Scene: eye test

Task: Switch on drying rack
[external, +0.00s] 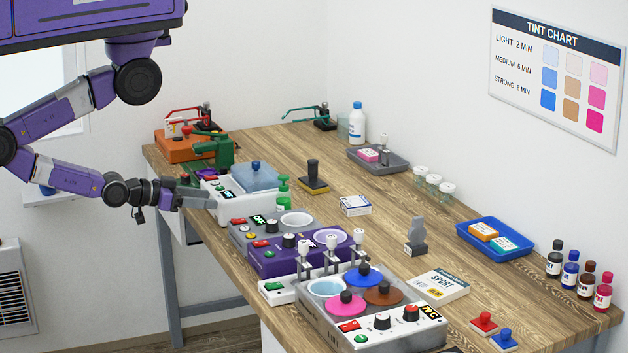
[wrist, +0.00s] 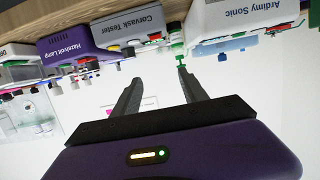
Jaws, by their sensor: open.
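No label reading drying rack is legible. A white low unit with upright clip posts (external: 280,296) could be it; it stands between the purple lamp unit and the grey tint unit, with a green button (external: 275,285) at its left end. My gripper (external: 212,202) is at the far left part of the bench, beside the front of the white Ardimy Sonic unit (external: 239,210), away from the clip-post unit. In the wrist view my gripper (wrist: 157,80) is open with nothing between its fingers. A white unit at the left edge (wrist: 16,54) is cut off there.
The grey tint unit (external: 365,340) with coloured lids is at the front. A green bottle (external: 284,196) stands behind.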

